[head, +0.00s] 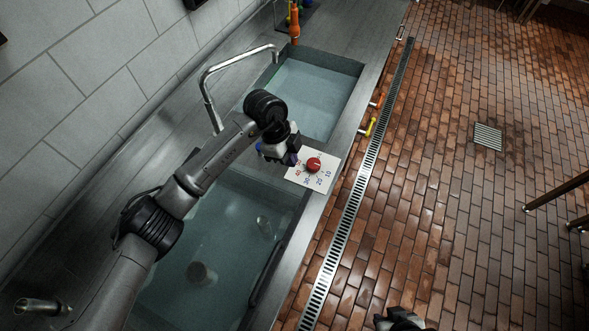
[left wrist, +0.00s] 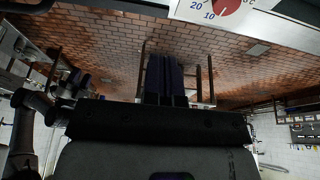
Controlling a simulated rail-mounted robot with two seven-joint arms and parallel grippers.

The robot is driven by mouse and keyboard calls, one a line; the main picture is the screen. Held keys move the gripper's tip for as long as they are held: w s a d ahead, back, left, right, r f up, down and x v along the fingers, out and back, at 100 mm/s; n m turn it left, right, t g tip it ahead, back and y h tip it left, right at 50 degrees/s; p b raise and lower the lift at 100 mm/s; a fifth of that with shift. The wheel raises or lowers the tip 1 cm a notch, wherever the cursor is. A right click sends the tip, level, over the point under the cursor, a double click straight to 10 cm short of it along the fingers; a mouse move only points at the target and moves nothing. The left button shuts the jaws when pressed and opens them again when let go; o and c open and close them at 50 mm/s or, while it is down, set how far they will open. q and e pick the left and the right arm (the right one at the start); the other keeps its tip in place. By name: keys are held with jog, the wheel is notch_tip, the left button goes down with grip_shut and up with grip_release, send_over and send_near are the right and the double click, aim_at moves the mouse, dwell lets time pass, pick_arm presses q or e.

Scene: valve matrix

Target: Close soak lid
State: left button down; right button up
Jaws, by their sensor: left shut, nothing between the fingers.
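The near basin (head: 150,297) holds water, with a dark bar (head: 267,275) along its right side. I cannot tell whether this bar belongs to the soak lid, and no lid stands out clearly. My left gripper (head: 291,157) is above the divider between the two basins, beside the dial plate. Its fingers are shut together and empty in the left wrist view (left wrist: 165,80). My right gripper (head: 400,318) is only partly visible at the bottom edge, over the floor; its fingers are not clear.
A white dial plate (head: 325,181) with a red knob (head: 313,164) sits on the divider. The far basin (head: 312,98) also holds water. A curved faucet (head: 207,95) stands at the wall side. Yellow (head: 370,127) and orange (head: 377,101) handles stick out from the counter front. The tiled floor is open.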

aim_at(303, 191)
pick_arm(q)
jog(key=x, duration=1.2)
jog(key=shift+w+a+f, duration=0.1)
jog(key=shift+a, duration=0.3)
jog(key=shift+f, duration=0.55)
pick_arm(e)
jog(key=shift+a+r, duration=0.1)
jog(key=shift+r, duration=0.05)
